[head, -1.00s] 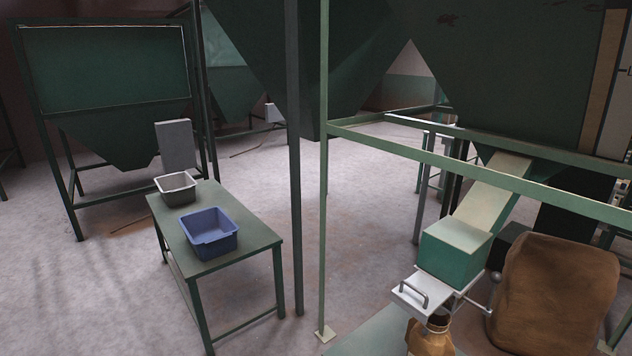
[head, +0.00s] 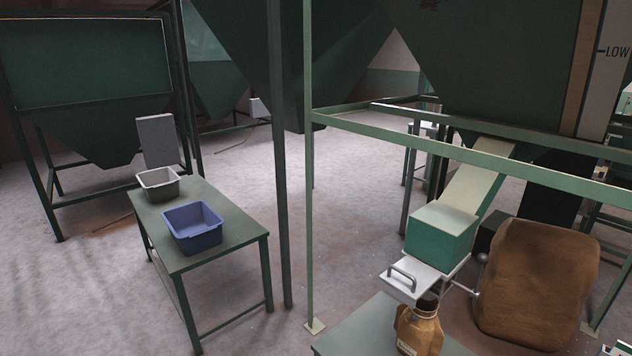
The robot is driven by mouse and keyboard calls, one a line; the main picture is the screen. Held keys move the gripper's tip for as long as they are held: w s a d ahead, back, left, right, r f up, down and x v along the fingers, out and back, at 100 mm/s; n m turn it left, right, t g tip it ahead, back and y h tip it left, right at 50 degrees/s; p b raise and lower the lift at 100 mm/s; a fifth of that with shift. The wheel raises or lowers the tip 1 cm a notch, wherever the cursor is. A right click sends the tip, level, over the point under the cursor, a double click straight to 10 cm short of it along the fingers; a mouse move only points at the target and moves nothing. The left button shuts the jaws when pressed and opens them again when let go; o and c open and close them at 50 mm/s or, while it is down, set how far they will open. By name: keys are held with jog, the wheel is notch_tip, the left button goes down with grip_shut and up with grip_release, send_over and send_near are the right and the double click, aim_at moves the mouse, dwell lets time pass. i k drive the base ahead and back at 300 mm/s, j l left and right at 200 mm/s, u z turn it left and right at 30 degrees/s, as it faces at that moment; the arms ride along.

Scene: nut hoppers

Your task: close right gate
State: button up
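A hopper (head: 490,60) on a green frame stands at the right in the head view. Its pale chute (head: 472,178) slopes down to a teal box (head: 440,232). A white gate plate (head: 412,281) with a metal handle (head: 403,276) sticks out from the front of the box. A small brown bag (head: 420,330) stands under the plate, its neck close below it. Whether the plate covers the outlet cannot be told. No other chute gate shows clearly. My gripper is not in view.
A large brown sack (head: 535,290) stands right of the chute. A green table (head: 227,256) with a blue bin (head: 193,228) and a grey bin (head: 158,184) stands at the left. Posts and a rail (head: 420,152) cross the middle. Floor between table and posts is clear.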

aim_at(417, 268)
jog(key=i+j, duration=0.85)
jog(key=i, duration=0.25)
